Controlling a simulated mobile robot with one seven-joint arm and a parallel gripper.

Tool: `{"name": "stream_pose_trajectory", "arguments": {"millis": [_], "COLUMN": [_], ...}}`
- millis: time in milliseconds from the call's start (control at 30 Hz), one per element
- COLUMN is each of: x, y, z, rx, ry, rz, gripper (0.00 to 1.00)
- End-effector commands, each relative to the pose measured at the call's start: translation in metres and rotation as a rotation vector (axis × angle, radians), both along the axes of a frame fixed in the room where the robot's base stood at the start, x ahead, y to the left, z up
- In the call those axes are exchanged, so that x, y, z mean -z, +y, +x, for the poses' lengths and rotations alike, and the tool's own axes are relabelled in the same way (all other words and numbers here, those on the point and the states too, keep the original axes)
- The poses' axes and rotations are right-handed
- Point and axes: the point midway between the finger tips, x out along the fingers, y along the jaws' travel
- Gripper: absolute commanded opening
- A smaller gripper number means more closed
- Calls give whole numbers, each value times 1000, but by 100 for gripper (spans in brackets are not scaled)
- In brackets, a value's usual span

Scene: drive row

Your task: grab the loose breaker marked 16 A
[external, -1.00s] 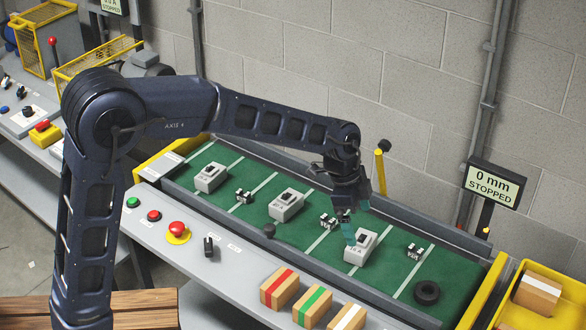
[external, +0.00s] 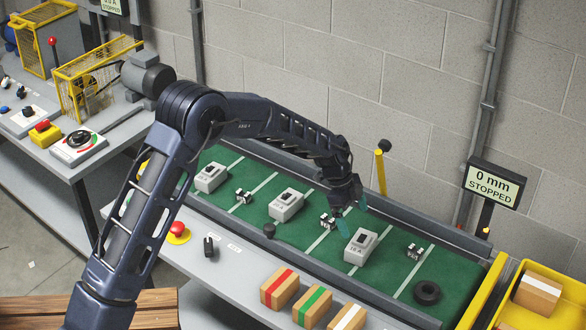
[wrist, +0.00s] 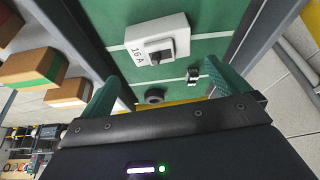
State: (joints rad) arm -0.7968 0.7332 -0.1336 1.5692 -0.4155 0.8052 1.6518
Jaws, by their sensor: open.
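The breaker marked 16 A (external: 361,248) is a light grey block with a dark switch, lying on the green belt (external: 310,262). In the wrist view the breaker (wrist: 157,40) shows near the top, its 16 A label readable. My gripper (external: 352,210) is above the belt, up and slightly left of this breaker in the external view. Its teal fingers are apart with nothing between them, and it does not touch the breaker. Two similar grey breakers lie further left on the belt, one in the middle (external: 286,205) and one at the far left (external: 211,177); their markings are unreadable.
Small black-and-white parts (external: 414,251) and a black ring (external: 427,292) lie on the belt. A yellow post (external: 380,172) stands behind it. Striped boxes (external: 279,288) stand along the front, and a yellow bin (external: 552,265) is at the right.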

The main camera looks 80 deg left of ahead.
Motion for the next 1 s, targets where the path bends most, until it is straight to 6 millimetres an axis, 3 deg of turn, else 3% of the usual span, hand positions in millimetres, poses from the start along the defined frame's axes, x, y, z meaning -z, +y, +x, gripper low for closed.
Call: {"name": "stream_pose_trajectory", "arguments": {"millis": [333, 567, 1000], "x": [41, 53, 97], "y": [-12, -15, -25], "z": [13, 18, 33], "rx": [2, 1, 0], "ry": [1, 1, 1], "rz": [-2, 0, -1], "gripper": [100, 100, 100]}}
